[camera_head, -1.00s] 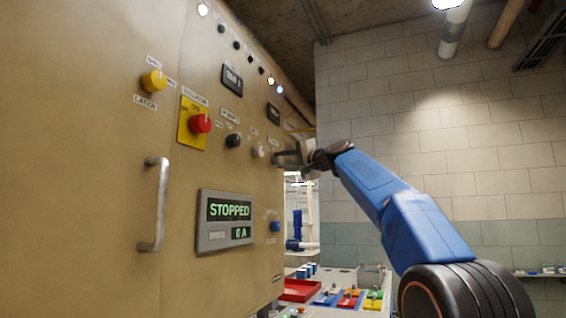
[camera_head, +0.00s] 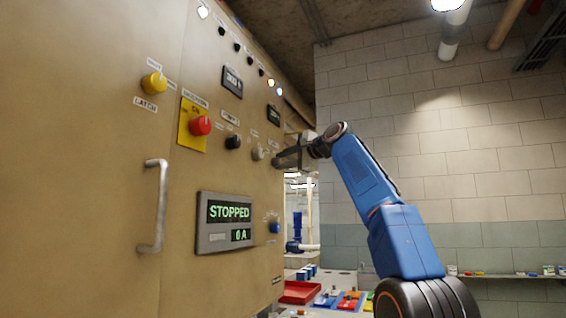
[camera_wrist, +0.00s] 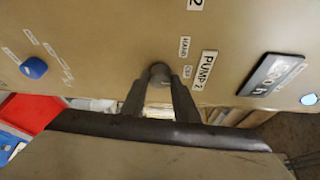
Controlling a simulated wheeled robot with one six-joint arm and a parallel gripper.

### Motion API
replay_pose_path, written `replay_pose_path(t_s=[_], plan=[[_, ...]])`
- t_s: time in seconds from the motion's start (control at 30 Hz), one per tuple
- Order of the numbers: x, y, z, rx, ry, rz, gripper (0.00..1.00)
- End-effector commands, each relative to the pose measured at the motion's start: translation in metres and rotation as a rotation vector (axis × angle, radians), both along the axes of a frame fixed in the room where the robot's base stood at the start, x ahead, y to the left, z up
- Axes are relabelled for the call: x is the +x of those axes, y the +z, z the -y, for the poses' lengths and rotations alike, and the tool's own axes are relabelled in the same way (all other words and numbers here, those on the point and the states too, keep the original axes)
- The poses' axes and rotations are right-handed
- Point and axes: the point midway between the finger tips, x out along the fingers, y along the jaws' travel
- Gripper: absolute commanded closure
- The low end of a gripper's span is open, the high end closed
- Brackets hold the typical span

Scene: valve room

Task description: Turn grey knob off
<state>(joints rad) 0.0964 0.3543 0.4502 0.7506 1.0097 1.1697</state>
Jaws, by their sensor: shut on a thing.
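The grey knob (camera_head: 258,154) is on the tan panel near its right edge. In the wrist view the grey knob (camera_wrist: 160,69) sits between the tips of my two fingers, beside the labels "PUMP 2", "HAND" and what looks like "OFF". My gripper (camera_head: 275,161) reaches the panel from the right and is shut on the knob; it also shows in the wrist view (camera_wrist: 159,80). The fingers partly hide the knob's sides, and I cannot read its pointer.
The panel also carries a black knob (camera_head: 233,142), a red knob (camera_head: 200,125), a yellow knob (camera_head: 154,83), a blue knob (camera_head: 274,228) and a "STOPPED" display (camera_head: 226,222). A handle (camera_head: 157,205) stands out at left. A red tray (camera_head: 300,292) lies below.

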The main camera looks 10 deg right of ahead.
Motion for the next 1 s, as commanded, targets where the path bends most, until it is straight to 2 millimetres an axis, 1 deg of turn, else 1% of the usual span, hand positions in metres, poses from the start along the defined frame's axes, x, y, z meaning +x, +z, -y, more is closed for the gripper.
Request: replay_pose_path(t_s=[0.57,0.6,0.63,0.67,1.0], plan=[[0.0009,-0.0022,-0.0001,0.009,0.002,-0.022,0.95],[0.0009,-0.0023,-0.0001,0.009,0.002,-0.022,0.65],[0.0009,-0.0022,-0.0001,0.009,0.002,-0.022,0.58],[0.0009,-0.0021,-0.0001,0.01,0.002,-0.021,0.54],[-0.0009,-0.0003,0.0006,0.01,0.001,-0.018,0.54]])
